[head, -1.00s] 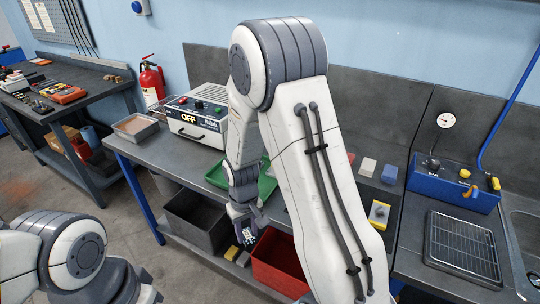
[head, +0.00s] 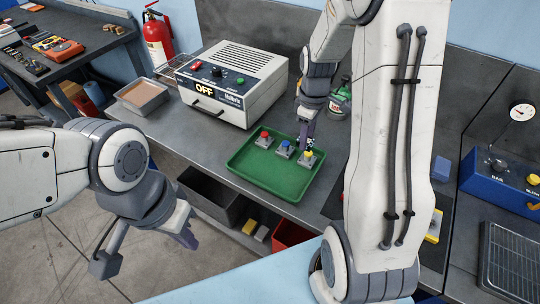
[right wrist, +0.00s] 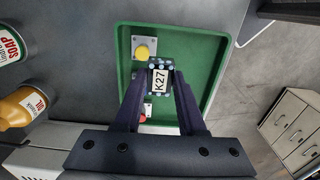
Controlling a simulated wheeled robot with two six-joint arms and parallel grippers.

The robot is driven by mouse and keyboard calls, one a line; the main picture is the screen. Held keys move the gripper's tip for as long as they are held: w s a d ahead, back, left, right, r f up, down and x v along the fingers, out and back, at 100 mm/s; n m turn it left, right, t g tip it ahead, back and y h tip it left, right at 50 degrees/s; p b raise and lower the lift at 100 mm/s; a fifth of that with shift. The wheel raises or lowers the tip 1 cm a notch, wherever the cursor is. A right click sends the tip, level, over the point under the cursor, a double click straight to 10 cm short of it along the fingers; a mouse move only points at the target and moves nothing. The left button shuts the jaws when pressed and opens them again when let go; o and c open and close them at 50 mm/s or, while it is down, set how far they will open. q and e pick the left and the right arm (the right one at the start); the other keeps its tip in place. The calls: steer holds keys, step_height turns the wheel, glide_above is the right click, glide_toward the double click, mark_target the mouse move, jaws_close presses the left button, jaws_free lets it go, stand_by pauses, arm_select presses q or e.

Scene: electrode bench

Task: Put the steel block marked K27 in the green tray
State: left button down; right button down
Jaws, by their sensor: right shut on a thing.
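The green tray (head: 270,183) lies on the bench and holds three small button units: red (head: 264,137), blue (head: 285,148) and yellow (head: 308,157). My right gripper (head: 306,140) is over the tray's back right part. In the right wrist view it is shut on the steel block marked K27 (right wrist: 160,79), label facing the camera. The block lies within the outline of the tray (right wrist: 208,60), beside the yellow button (right wrist: 143,52). I cannot tell whether it touches the tray floor. My left gripper (head: 146,248) is open and empty, in front of the bench.
A white power unit (head: 235,85) reading OFF stands behind and left of the tray. A shallow pan (head: 143,97) is further left. Soap (right wrist: 12,42) and oil (right wrist: 20,107) bottles stand near the tray. A grey bin (head: 215,200) and a red bin (head: 290,233) sit below.

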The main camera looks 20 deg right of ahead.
steer(key=p, duration=0.3)
glide_above(270, 173)
step_height(270, 173, down, 6)
steer(key=shift+f, duration=0.1)
step_height(270, 173, down, 4)
steer(key=shift+r+p, duration=0.15)
steer(key=shift+p, duration=0.35)
steer(key=shift+f, duration=0.2)
steer(key=shift+f, duration=0.2)
steer(key=c, duration=0.5)
jaws_free()
steer(key=shift+r, duration=0.1)
steer(key=shift+r, duration=0.1)
